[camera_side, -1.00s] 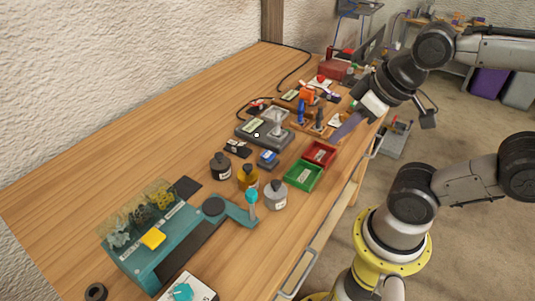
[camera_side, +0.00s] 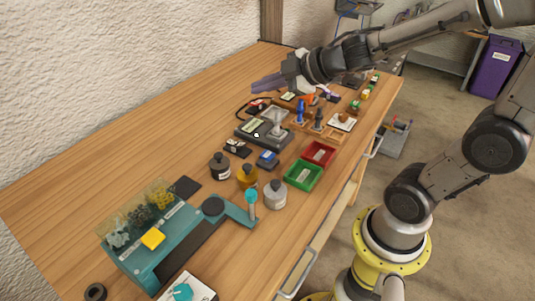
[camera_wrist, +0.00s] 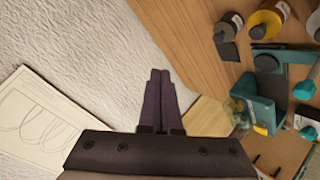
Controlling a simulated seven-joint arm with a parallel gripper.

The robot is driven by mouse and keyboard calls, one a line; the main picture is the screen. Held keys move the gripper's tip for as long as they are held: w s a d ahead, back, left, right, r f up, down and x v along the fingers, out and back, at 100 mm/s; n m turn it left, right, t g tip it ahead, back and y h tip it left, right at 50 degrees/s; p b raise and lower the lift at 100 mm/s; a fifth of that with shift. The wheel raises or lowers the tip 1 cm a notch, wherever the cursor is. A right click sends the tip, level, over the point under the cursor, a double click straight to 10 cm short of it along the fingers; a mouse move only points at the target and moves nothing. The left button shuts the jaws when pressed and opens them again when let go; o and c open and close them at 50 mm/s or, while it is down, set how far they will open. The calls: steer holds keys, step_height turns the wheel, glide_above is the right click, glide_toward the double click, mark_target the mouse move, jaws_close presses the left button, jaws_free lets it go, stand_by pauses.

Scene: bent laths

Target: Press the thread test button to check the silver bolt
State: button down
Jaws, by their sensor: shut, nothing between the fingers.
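A grey device (camera_side: 249,133) with a labelled panel, a small round white spot (camera_side: 257,135) and a pale upright part (camera_side: 277,127) stands mid-table in the side view. I cannot tell whether the spot is the thread test button. I cannot make out the silver bolt for certain. My gripper (camera_side: 256,87), with purple fingers, is shut and empty. It is in the air above the far part of the table, behind the device in the picture and clear of it. In the wrist view my shut fingers (camera_wrist: 160,78) point toward the wall and table edge; the grey device is not visible there.
Red (camera_side: 318,154) and green (camera_side: 303,175) trays sit near the front edge. A black bottle (camera_side: 220,167), an amber bottle (camera_side: 247,177) and a grey bottle (camera_side: 275,195) stand beside a teal machine (camera_side: 160,248). Wooden tool holders (camera_side: 318,128) stand beyond. The wall-side table strip is clear.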

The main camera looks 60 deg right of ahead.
steer(key=n+g+y, duration=0.1)
steer(key=g, duration=0.1)
glide_above(272, 155)
steer(key=a, duration=0.3)
step_height(272, 155, down, 6)
steer(key=shift+g, duration=0.4)
steer(key=d+f, duration=0.3)
steer(key=shift+f, duration=0.1)
steer(key=shift+f, duration=4.35)
steer(key=shift+f, duration=0.4)
